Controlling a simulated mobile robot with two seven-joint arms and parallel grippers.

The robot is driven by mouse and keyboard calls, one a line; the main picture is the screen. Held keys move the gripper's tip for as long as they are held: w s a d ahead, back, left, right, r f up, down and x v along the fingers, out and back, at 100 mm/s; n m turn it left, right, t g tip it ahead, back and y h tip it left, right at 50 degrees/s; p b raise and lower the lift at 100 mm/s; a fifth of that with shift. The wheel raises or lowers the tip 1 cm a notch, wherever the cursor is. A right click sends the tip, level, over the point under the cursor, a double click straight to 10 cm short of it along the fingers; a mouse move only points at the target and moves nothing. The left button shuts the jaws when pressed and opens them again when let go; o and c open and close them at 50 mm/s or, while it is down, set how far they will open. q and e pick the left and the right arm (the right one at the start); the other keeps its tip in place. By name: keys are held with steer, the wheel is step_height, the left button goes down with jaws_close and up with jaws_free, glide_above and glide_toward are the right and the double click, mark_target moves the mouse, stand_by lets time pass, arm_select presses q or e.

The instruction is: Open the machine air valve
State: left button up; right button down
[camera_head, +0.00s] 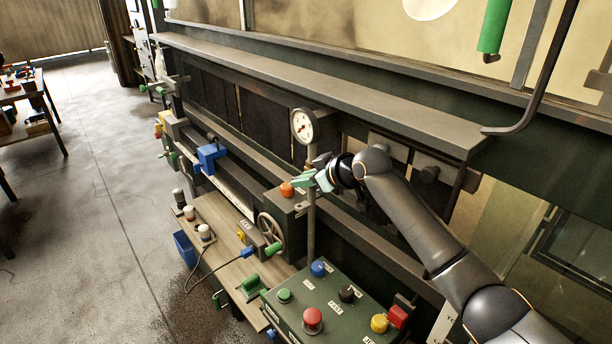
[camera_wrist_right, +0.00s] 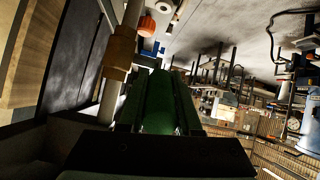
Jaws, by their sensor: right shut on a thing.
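A vertical pipe (camera_head: 311,225) with a round white gauge (camera_head: 303,126) on top rises in front of the machine. A green valve handle (camera_head: 304,180) sits beside this pipe, below the gauge. My right gripper (camera_head: 320,178) reaches in from the right and is shut on the green handle. In the right wrist view the green handle (camera_wrist_right: 158,105) fills the space between the fingers, and the pipe with a brass fitting (camera_wrist_right: 120,55) stands just left of it. The gripper hides part of the handle. I cannot tell the valve's exact state. My left gripper is not in view.
A control panel (camera_head: 335,300) with several coloured buttons is in front. An orange knob (camera_head: 287,189) and a handwheel (camera_head: 270,228) are close to the left of the pipe. A grey ledge (camera_head: 330,90) runs above. Open concrete floor (camera_head: 90,220) lies to the left.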

stand_by(0.3)
steer(key=c, duration=0.6)
jaws_free()
steer(key=shift+r, duration=0.1)
steer(key=shift+s+d+r, duration=0.35)
steer(key=shift+s, duration=0.05)
steer(key=v, duration=0.4)
steer(key=shift+f+b, duration=0.1)
steer(key=shift+b, duration=0.3)
steer(key=s+d+b, duration=0.1)
steer(key=s+d, duration=0.5)
steer(key=s, duration=0.3)
steer(key=shift+s+d+b, duration=0.25)
steer(key=shift+d+b, duration=0.1)
